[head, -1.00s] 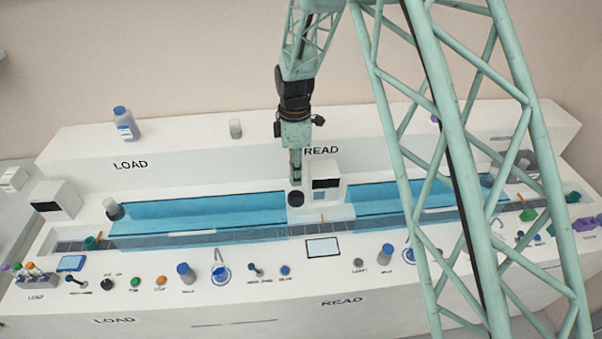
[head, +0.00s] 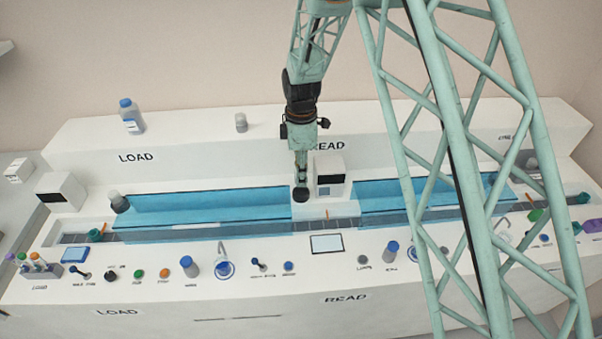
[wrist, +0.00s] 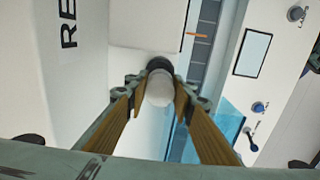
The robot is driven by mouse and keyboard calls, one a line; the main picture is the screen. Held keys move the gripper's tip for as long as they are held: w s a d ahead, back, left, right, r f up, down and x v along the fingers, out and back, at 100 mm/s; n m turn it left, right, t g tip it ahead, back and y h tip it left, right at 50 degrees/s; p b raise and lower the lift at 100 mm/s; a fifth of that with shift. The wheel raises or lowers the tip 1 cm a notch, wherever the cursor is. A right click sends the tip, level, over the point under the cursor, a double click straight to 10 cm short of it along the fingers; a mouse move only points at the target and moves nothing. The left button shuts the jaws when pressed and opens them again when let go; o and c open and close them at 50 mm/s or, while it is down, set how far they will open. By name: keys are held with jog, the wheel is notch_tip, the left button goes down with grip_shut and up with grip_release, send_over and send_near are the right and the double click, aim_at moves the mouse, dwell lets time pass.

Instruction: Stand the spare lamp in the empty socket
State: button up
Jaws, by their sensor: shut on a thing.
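The spare lamp (wrist: 160,90), a pale rounded piece, is between the two yellow-brown fingers of my gripper (wrist: 157,93) in the wrist view. My gripper is shut on it. The black round socket (wrist: 158,63) shows just beyond the lamp's far end, partly covered by it. In the head view my gripper (head: 301,178) points straight down over the black socket (head: 300,195), left of the white READ box. The lamp is hard to make out there. I cannot tell whether the lamp touches the socket.
The white READ box (head: 331,165) stands close on the right of my gripper. Blue clear covers (head: 205,213) run along the track on both sides. A pale lamp on a dark base (head: 117,201) stands at the left. A bottle (head: 131,117) and a small pale cylinder (head: 241,122) stand on the back shelf.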

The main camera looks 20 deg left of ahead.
jog(key=shift+f+b, duration=0.35)
jog(key=shift+f, duration=0.75)
jog(key=shift+f+b, duration=1)
jog(key=shift+f, duration=0.7)
dwell(2.0)
jog(key=o, duration=1)
jog(key=shift+f, duration=0.1)
jog(key=shift+c, duration=0.2)
jog(key=shift+r, duration=0.3)
jog(key=shift+r, duration=5.8)
